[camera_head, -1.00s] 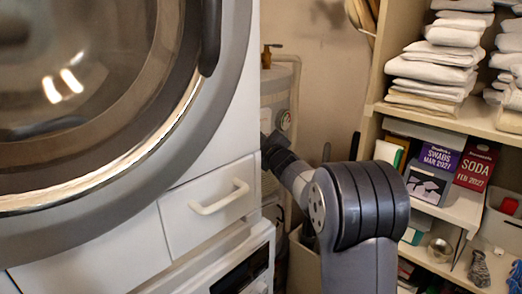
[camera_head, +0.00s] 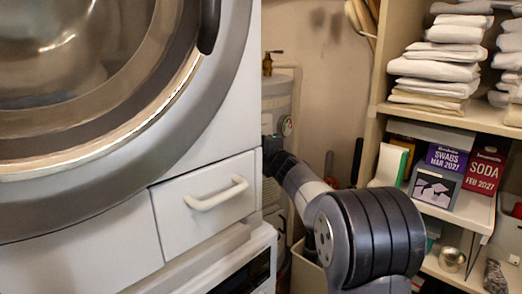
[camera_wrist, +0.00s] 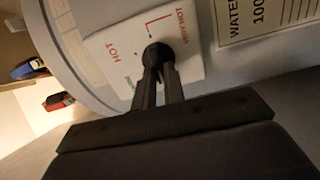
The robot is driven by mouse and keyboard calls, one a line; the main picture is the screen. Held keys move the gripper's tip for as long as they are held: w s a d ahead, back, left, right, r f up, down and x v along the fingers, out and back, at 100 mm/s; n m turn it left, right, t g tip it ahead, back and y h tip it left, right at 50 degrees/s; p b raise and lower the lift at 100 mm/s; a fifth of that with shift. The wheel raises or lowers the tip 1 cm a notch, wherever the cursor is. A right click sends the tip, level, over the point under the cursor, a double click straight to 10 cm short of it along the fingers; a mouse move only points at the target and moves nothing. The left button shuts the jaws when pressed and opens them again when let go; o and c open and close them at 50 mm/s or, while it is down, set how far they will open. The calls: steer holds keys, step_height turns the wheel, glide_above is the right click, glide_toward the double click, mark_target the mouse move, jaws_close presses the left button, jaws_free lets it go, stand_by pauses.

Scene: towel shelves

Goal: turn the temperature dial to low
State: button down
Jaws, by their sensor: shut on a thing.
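The temperature dial (camera_wrist: 157,55) is a round black knob on a white plate (camera_wrist: 108,47) with red lettering, "HOT" and "VERY HOT", and small green lettering near the knob's lower left. The plate is on the water heater, a pale tank that shows in the head view (camera_head: 278,88). My gripper (camera_wrist: 159,72) is shut on the knob in the wrist view, its two dark fingers at either side of it. In the head view the gripper end (camera_head: 273,146) is at the tank, partly hidden by the washer's edge. The knob's pointer is hard to make out.
A white front-loading machine with a drawer handle (camera_head: 216,194) stands close on the left of my arm. Shelves on the right hold folded towels (camera_head: 436,70), a "SWABS" box (camera_head: 446,159) and a "SODA" box (camera_head: 482,171). A brass valve (camera_head: 268,62) tops the tank.

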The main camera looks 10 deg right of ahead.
steer(key=shift+n, duration=0.3)
steer(key=c, duration=1.5)
jaws_free()
steer(key=b+v, duration=0.1)
steer(key=v, duration=0.9)
steer(key=shift+s, duration=0.4)
steer(key=shift+w, duration=0.1)
steer(key=p+x, duration=0.1)
steer(key=x, duration=0.9)
steer(key=shift+w, duration=0.35)
